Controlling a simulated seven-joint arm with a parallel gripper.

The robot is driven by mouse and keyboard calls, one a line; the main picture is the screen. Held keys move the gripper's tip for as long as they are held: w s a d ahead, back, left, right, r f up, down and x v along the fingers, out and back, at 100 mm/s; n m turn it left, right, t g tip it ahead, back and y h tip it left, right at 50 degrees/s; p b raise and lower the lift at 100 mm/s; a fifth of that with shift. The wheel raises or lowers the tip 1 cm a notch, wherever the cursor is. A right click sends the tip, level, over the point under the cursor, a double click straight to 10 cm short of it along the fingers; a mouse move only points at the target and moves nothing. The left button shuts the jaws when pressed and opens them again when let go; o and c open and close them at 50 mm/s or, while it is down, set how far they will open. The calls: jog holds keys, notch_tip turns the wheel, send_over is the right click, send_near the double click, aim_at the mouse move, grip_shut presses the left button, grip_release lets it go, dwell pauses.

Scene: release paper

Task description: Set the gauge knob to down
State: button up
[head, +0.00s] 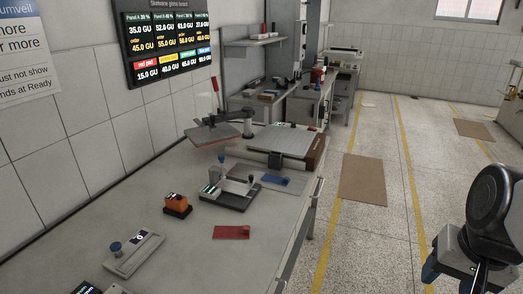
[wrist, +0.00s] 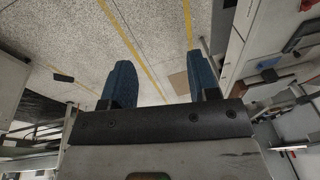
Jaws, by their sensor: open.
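My gripper shows in the wrist view (wrist: 162,80) with its two blue fingers wide apart and nothing between them. In the head view it is at the lower right, over the floor and well to the right of the workbench (head: 190,243). I cannot tell for sure which part is the gauge knob. A dark gauge-like device (head: 232,195) with a small lit display and an upright part stands mid-bench. The settings are too small to read.
An orange block (head: 177,204) on a dark base, a red pad (head: 231,232) and a blue pad (head: 275,180) are on the bench. A press with a red handle (head: 215,92) and a flat-topped machine (head: 283,141) stand farther back. The floor right of the bench is open.

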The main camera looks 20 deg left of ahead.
jog(key=w+a+r+m+g+y, duration=0.1)
jog(key=w+a+m+g+y, duration=0.6)
jog(key=w+a, duration=2.25)
jog(key=m+g+y, duration=0.3)
jog(key=m+y, duration=0.1)
jog(key=y, duration=0.4)
send_near(223, 156)
jog(key=x, duration=0.4)
jog(key=shift+a+r, duration=0.1)
jog(key=shift+a, duration=0.1)
jog(key=shift+w+a+f, duration=0.1)
jog(key=shift+a+f, duration=0.1)
jog(key=shift+a, duration=0.15)
jog(key=shift+x, duration=3.85)
